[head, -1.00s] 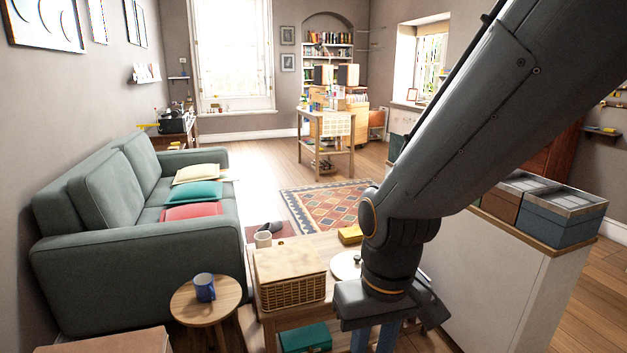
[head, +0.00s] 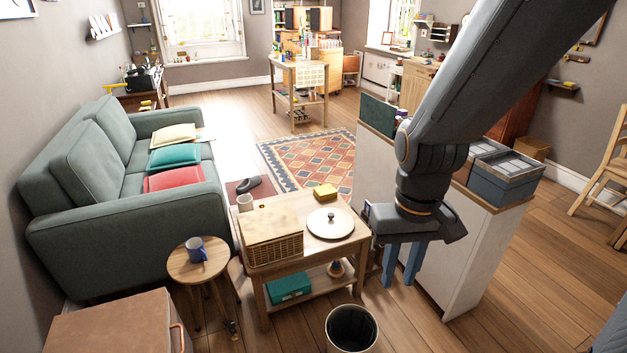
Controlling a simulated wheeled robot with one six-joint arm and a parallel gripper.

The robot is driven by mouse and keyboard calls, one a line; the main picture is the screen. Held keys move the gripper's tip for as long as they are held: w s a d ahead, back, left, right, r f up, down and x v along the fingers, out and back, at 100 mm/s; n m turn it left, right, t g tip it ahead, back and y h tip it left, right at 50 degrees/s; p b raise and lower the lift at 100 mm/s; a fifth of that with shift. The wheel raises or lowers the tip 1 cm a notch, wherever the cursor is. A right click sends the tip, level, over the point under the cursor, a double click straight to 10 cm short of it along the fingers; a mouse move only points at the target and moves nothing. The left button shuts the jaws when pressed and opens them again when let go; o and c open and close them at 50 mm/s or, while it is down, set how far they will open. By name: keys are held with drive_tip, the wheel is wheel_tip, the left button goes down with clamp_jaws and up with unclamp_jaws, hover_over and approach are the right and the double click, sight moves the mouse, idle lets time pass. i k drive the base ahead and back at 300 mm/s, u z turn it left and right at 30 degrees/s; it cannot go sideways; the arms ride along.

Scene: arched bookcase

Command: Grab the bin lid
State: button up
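A round, pale lid (head: 322,226) with a small dark knob lies flat on the right part of the low wooden table, and I take it to be the bin lid. An open, dark-lined bin (head: 352,340) stands on the floor in front of the table, cut by the bottom edge of the picture. My gripper (head: 401,280) points down to the right of the table, apart from the lid. Its two blue fingers are spread with a gap between them, and nothing shows in it.
A round stool (head: 183,268) with a blue mug stands left. A white cabinet (head: 465,265) stands close behind my gripper.

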sight(327, 222)
drive_tip(key=z, duration=2.1)
drive_tip(key=i, duration=1.65)
drive_tip(key=u, duration=3.35)
drive_tip(key=i, duration=0.5)
drive_tip(key=u, duration=0.1)
